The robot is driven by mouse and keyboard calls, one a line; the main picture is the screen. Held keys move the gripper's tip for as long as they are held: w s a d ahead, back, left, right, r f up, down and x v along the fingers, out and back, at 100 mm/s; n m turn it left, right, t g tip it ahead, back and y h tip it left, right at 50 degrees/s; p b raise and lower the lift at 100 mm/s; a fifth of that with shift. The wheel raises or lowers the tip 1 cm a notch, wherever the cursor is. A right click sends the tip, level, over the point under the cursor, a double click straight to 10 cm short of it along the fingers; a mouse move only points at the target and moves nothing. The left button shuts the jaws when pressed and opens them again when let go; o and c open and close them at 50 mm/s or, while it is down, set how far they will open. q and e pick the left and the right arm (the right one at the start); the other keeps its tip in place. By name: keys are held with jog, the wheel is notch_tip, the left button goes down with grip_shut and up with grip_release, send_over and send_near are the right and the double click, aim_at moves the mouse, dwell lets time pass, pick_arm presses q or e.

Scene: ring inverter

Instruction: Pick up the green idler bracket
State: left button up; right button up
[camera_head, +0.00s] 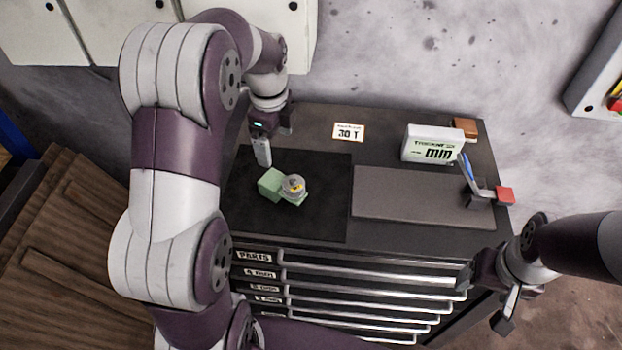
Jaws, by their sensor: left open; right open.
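The green idler bracket (270,184) lies on a black mat (325,205) on top of the drawer cabinet. A round grey and yellow part (293,186) sits on its right portion. My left gripper (274,150) is open and empty, just behind and above the bracket, apart from it as far as I can see. My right gripper (488,306) is open and empty, low at the right, in front of the cabinet's right corner and away from the bracket.
A blue-handled tool with a red block (504,196) is at the right edge.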

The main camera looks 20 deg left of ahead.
aim_at(277, 181)
pick_arm(q)
jog(key=f, duration=0.2)
jog(key=f+m, duration=0.1)
jog(key=f, duration=0.2)
jog(key=s+f+m, duration=0.1)
jog(key=f, duration=0.1)
jog(key=shift+f, duration=0.25)
jog(key=f, duration=0.2)
jog(key=s+f+p, duration=0.1)
jog(key=f, duration=0.1)
jog(key=shift+d, duration=0.2)
jog(key=shift+w+f, duration=0.1)
jog(key=shift+f, duration=0.5)
jog(key=c, duration=1.3)
jog(key=shift+r, duration=0.1)
jog(key=c, duration=0.3)
